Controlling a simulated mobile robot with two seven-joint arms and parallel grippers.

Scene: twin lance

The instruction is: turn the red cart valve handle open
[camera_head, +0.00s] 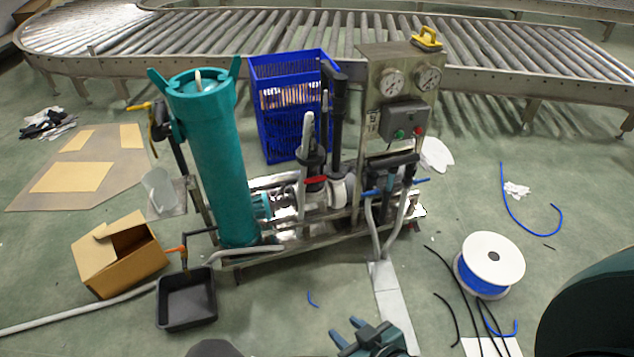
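The cart (300,238) stands in the middle of the head view, with a tall teal cylinder (222,165) on its left and a gauge panel on its right. The small red valve handle (316,181) is at the cart's middle, among black and white pipes, and looks roughly level. My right gripper (345,329) is at the bottom edge, in front of the cart and well apart from the red handle. Its two blue-grey fingers are spread with nothing between them. My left gripper is out of view.
Blue handles (372,192) sit right of the red one. A black tray (187,300) and cardboard box (118,255) lie front left. A cable spool (489,264) stands at right, with loose hoses nearby. A blue crate (262,112) and roller conveyor (200,38) are behind. Floor before the cart is mostly clear.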

